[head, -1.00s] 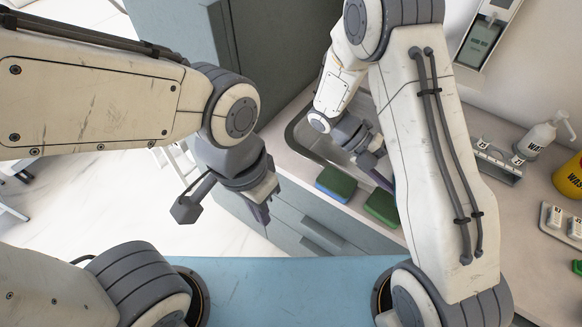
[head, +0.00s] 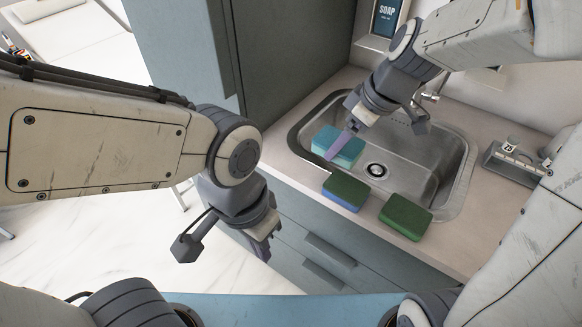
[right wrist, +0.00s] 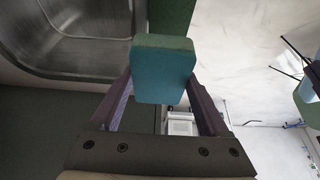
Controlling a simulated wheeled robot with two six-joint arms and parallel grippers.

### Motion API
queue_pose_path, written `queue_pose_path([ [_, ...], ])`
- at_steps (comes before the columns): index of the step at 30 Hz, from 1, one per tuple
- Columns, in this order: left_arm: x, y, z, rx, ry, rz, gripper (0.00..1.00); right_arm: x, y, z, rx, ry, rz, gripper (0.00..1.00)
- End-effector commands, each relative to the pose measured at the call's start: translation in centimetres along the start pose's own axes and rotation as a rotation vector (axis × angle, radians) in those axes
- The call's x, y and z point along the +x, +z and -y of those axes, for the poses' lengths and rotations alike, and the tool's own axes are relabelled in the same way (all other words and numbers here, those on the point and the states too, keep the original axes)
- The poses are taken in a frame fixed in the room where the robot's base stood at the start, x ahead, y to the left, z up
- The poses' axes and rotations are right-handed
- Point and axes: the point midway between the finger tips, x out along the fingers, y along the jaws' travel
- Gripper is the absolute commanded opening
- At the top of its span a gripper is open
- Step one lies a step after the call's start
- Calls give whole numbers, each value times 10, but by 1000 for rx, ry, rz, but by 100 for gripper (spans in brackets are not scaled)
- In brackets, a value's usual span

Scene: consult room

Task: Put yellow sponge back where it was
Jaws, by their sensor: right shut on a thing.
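I see no yellow sponge in either view. My right gripper (head: 345,143) is shut on a teal-blue sponge (head: 338,146) at the left side of the sink. In the right wrist view the teal-blue sponge (right wrist: 164,68) sits between the two fingers, and the sink shows behind it to the left. Whether it touches the sink is unclear. A green-topped blue sponge (head: 345,191) and a green sponge (head: 405,216) lie on the counter in front of the sink. My left gripper (head: 262,245) hangs in front of the drawers, with no object seen in it; its finger gap is unclear.
The steel sink (head: 440,165) is set in the counter (head: 475,235), with a drain in its floor. A small rack (head: 515,163) stands to its right. A tall grey cabinet (head: 290,70) rises at left. A soap dispenser (head: 388,14) is on the back wall.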

Motion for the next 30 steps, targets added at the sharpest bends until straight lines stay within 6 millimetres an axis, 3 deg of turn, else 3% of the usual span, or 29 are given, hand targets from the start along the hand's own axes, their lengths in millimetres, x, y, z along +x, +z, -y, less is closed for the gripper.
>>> queue_pose_path([
  [15,-23,-1,-2,0,0,0,0,94,-71,14,-2,-4,5,9],
  [20,-24,-1,-2,0,0,0,0,105,-76,15,0,-2,3,9],
  [27,-20,-1,-2,0,0,0,0,137,-63,15,1,-3,5,9],
  [30,-20,-1,-1,0,0,0,0,141,-61,15,0,-1,4,9],
])
